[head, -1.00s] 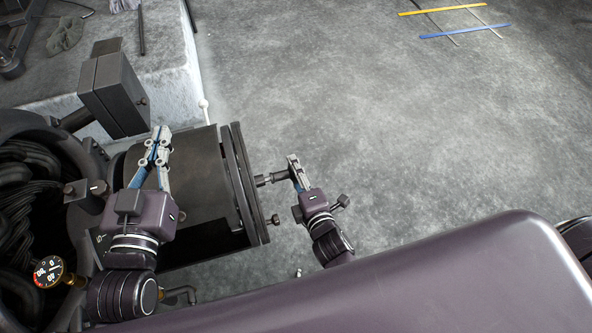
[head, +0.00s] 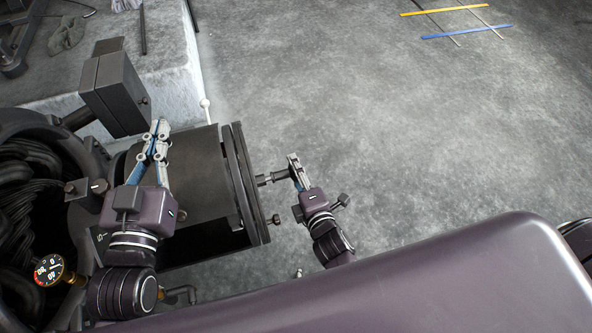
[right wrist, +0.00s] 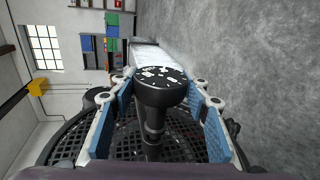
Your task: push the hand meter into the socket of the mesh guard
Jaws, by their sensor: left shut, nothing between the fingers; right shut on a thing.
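The hand meter (head: 276,177) is dark, with a thin tip pointing left at the mesh guard (head: 246,185), a dark disc seen edge-on at the drum's end. In the right wrist view, the meter's round black head (right wrist: 161,91) with white dial marks sits between the fingers, its stem running down toward the black mesh (right wrist: 80,145). My right gripper (head: 294,160) is shut on the meter. The tip is at or very near the guard; the socket is hidden and I cannot tell if the tip is in it. My left gripper (head: 158,127) is shut and empty over the drum.
The dark drum (head: 195,170) fills the space under my left gripper. A box-shaped housing (head: 117,92) stands behind it. A gauge (head: 49,270) and coiled cables (head: 25,185) are at the left. A knob (head: 274,220) sticks out below the meter. The floor to the right is clear.

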